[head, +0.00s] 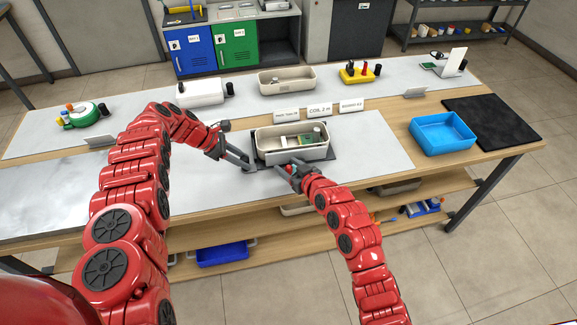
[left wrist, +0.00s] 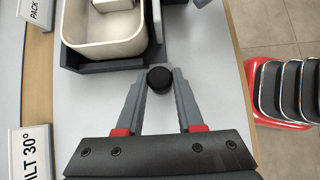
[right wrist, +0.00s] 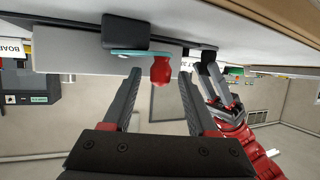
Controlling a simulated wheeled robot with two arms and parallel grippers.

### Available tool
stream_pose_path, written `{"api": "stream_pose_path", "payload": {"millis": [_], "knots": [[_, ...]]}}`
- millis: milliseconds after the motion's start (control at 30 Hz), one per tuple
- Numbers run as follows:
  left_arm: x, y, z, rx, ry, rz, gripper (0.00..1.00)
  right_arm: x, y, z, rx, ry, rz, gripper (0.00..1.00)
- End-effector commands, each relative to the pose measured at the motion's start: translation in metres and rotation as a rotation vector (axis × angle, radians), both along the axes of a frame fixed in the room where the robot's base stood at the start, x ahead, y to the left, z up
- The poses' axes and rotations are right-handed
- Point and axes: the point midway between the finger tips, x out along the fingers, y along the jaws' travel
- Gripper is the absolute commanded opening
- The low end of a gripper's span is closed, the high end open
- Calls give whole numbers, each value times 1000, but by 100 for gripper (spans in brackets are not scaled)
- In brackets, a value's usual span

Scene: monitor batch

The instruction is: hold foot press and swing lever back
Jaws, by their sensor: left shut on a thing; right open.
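A beige bin (head: 268,148) with a green board in it sits on a dark base plate (head: 334,157) at the table's front middle. In the left wrist view the bin (left wrist: 70,35) is at the top. My left gripper (head: 253,166) is shut on a round black knob (left wrist: 160,78) beside the base's left corner. My right gripper (head: 290,170) is open at the base's front edge. In the right wrist view, a red knob (right wrist: 160,72) at the end of a teal bar (right wrist: 143,54) shows between its spread fingers. Whether they touch it is unclear.
Label cards, one reading COIL (head: 319,109), stand behind the bin. A blue tray (head: 443,133) and a black mat (head: 492,121) are at right. A second beige bin (head: 286,81) and a yellow tool holder (head: 359,73) stand at the back. The white worktop right of the bin is clear.

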Motion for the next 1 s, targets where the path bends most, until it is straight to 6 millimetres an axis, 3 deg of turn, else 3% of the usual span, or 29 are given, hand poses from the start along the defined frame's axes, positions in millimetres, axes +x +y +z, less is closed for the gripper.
{"api": "stream_pose_path", "payload": {"millis": [233,700,1000], "knots": [[0,0,0,0,0,0,0,-14,-12,8,0,-3,-1,59],[0,0,0,0,0,0,0,-76,-59,38,0,1,-4,59],[0,0,0,0,0,0,0,-89,-66,46,0,0,0,59]]}}
